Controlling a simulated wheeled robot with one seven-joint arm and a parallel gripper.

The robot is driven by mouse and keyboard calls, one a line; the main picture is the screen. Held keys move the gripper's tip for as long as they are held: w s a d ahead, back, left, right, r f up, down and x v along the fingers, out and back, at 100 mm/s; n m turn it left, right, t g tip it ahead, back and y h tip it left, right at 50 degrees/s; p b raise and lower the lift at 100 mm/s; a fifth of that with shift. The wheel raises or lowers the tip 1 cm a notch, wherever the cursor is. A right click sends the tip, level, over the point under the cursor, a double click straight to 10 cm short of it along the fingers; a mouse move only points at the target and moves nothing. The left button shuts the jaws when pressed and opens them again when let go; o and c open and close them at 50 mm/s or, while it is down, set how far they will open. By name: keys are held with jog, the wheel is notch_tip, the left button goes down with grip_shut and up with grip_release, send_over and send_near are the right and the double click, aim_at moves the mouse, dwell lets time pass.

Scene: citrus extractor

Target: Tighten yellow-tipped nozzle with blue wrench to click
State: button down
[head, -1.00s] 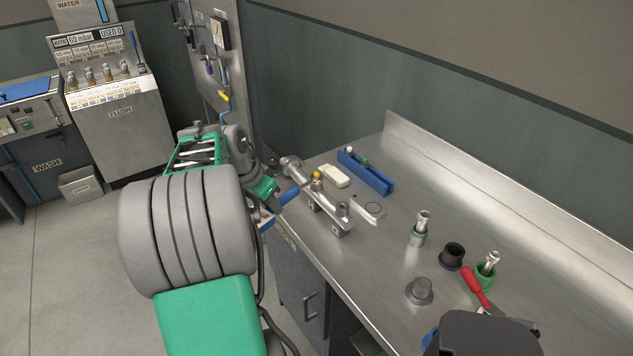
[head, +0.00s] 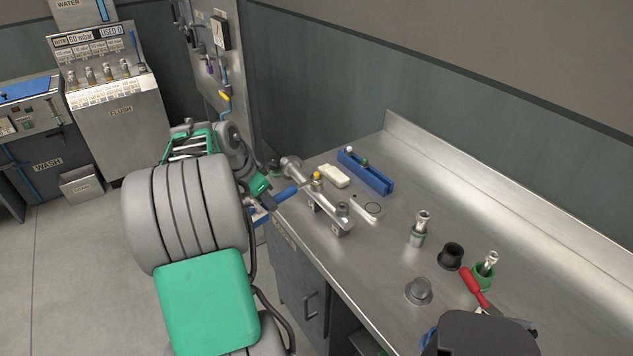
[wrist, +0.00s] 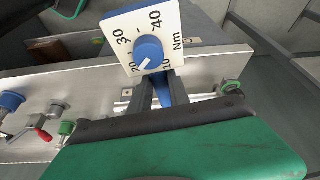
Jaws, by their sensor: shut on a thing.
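My gripper (wrist: 162,92) is shut on the blue wrench (wrist: 150,52), whose knob and white dial plate (wrist: 117,22) marked in Nm fill the top of the wrist view. In the head view the wrench's blue handle (head: 285,194) reaches from my gripper (head: 262,200) over the counter's front edge toward a metal fixture. The yellow-tipped nozzle (head: 317,180) stands upright in that metal manifold (head: 327,211). The wrench's working end is too small to tell whether it touches the nozzle.
A blue rack (head: 366,172) and a white block (head: 334,176) lie behind the manifold. The back right of the steel counter (head: 480,190) is clear.

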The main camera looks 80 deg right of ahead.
jog(key=shift+w+d+r+m+g+p, duration=0.1)
jog(key=shift+w+d+m+g+p, duration=0.1)
jog(key=shift+w+d+m+p, duration=0.55)
jog(key=shift+w+d+m+g+p, duration=0.2)
jog(key=shift+w+d+m+p, duration=0.35)
jog(key=shift+w, duration=0.3)
dwell(1.1)
jog(key=shift+w+d+m+g+y+p, duration=0.15)
jog(key=shift+w+d+m+y+p, duration=0.1)
jog(key=shift+w+d+m+p, duration=0.7)
jog(key=shift+w+d+m+g+y+p, duration=0.2)
jog(key=shift+d+p, duration=0.35)
jog(key=shift+p, duration=0.75)
dwell(0.5)
jog(key=shift+s+a+n+b, duration=0.75)
jog(key=shift+a+b, duration=0.25)
jog(key=shift+b, duration=0.9)
dwell(0.6)
